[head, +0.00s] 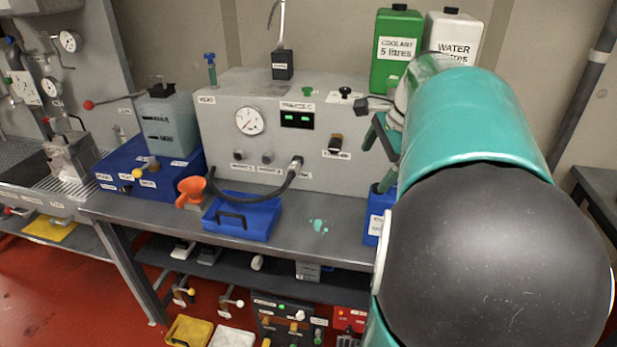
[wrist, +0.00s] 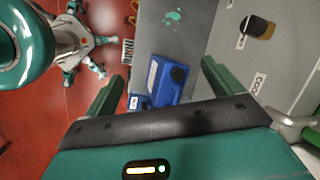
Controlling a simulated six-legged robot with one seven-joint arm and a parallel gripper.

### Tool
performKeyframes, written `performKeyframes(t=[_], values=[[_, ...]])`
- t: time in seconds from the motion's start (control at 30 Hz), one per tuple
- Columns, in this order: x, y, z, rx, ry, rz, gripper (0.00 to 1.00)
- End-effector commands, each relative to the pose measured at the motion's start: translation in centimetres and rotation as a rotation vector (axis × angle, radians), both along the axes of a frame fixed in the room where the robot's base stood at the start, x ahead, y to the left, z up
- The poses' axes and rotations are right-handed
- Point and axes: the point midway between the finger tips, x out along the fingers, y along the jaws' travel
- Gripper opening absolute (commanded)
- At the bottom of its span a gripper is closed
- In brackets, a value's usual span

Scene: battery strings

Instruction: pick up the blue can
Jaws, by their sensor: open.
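The blue can (head: 374,226) stands at the right part of the grey bench, with a white label low on its front. My arm hides its right side in the head view. In the wrist view the blue can (wrist: 158,82) shows from above with a dark round cap, between the two green fingers. My gripper (wrist: 163,70) is open, with a finger on either side of the can in that picture. In the head view my gripper (head: 380,158) is just above the can, partly hidden by my arm. I cannot tell whether the fingers touch it.
A grey test box (head: 225,125) with a gauge stands behind, carrying a green coolant can (head: 396,50) and a white water can (head: 452,38). A turquoise spill (head: 319,226) marks the otherwise clear bench between.

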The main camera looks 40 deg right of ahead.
Motion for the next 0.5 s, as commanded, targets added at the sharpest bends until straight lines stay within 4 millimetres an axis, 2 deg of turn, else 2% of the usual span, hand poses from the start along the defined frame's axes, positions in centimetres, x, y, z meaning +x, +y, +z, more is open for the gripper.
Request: performKeyframes(t=[0.03, 0.1, 0.2, 0.3, 0.37, 0.5], values=[[-1.0, -2.9, 0.0, 0.048, -0.005, -0.108, 0.92], [-1.9, -5.7, 0.0, 0.108, -0.013, -0.228, 0.92], [-3.3, -8.5, 0.1, 0.171, -0.024, -0.351, 0.92], [-4.0, -9.8, 0.0, 0.205, -0.030, -0.414, 0.92], [-3.9, -10.1, -0.3, 0.214, -0.031, -0.427, 0.92], [-3.1, -9.8, -2.2, 0.216, -0.030, -0.429, 0.92]])
